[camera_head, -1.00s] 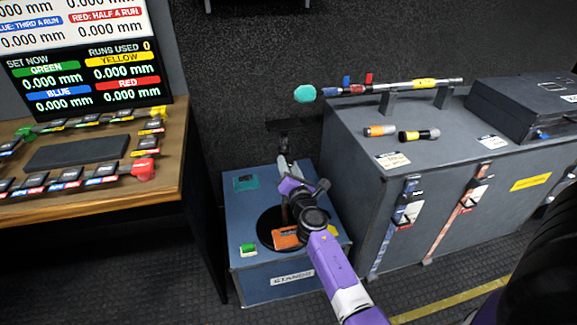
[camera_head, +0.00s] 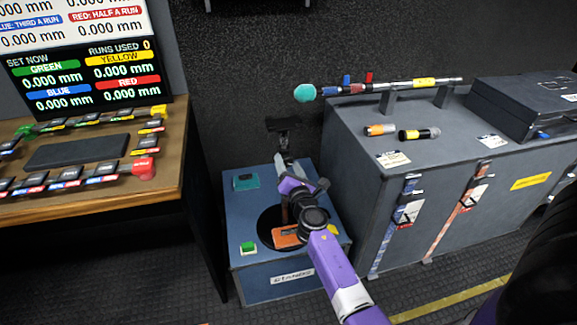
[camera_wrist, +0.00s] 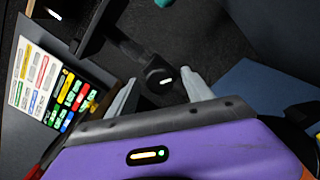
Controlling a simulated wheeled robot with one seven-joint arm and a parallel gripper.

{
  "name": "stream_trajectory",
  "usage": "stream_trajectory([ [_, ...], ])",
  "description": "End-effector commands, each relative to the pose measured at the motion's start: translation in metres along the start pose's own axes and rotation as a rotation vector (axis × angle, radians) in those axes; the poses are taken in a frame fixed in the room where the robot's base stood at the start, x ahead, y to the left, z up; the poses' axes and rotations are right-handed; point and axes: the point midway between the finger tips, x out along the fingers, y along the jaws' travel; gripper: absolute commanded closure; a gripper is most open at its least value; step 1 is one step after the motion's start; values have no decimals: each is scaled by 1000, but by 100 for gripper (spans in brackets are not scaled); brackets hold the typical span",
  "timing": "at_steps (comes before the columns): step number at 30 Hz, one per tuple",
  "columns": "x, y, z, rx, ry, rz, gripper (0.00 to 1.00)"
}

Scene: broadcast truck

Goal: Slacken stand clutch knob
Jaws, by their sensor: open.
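The stand clutch knob (camera_wrist: 160,76), black and round with a small white mark, shows in the wrist view between my gripper's two grey fingertips. It looks a little beyond them, and I see no contact. My gripper (camera_wrist: 159,80) is open and empty. In the head view my gripper (camera_head: 281,161) is at the dark stand (camera_head: 283,138), above the blue box labelled STANDS (camera_head: 245,205). In that view my gripper and purple arm hide the knob.
A wooden desk (camera_head: 110,192) with a screen (camera_head: 95,75) stands at left. A dark wall is behind.

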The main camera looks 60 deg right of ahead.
Motion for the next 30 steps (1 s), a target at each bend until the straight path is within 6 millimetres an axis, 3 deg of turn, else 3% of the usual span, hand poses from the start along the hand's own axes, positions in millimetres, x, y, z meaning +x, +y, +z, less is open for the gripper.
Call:
stream_trajectory([
  [18,-73,0,-1,-1,2,1,41],
  [30,-78,0,-1,0,1,0,41],
])
